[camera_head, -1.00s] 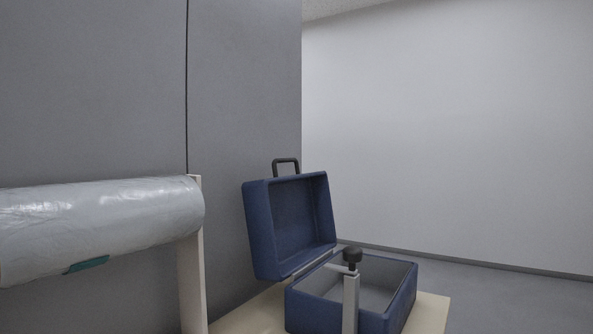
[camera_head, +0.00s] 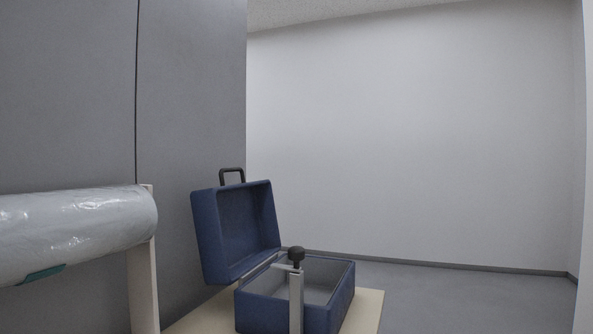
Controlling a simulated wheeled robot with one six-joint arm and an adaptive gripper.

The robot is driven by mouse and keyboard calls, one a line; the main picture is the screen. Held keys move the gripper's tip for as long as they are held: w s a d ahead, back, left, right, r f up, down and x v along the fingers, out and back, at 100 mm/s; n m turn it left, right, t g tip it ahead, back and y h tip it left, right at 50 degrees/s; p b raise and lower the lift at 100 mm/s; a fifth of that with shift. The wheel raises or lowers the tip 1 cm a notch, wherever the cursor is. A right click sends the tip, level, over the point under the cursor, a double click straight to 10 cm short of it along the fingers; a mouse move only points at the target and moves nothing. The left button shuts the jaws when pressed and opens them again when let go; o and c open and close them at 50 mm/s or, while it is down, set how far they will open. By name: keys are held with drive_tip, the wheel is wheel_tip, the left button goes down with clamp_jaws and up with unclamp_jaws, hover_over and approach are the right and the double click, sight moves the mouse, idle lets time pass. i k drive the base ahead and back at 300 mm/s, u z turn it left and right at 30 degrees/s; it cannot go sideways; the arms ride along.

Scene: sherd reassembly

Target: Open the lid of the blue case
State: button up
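The blue case stands on a pale board, and its lid (camera_head: 237,229) is open, standing up on the left side of the base with its hollow inner side facing right. A dark handle (camera_head: 232,176) sticks up from the lid's upper edge. The case's base (camera_head: 318,312) shows a grey inside, and the part I can see is empty. Its front is partly hidden by a grey post. My gripper is not in view.
The grey post (camera_head: 296,302) with a black knob (camera_head: 296,254) stands in front of the case. A roll of clear plastic film (camera_head: 75,232) on a pale upright (camera_head: 143,285) is at the left. The pale board (camera_head: 366,312) shows bare at right. Open floor (camera_head: 470,300) lies beyond.

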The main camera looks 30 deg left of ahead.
sight(236, 228)
drive_tip(key=z, duration=0.15)
drive_tip(key=i, duration=1.9)
drive_tip(key=u, duration=2.25)
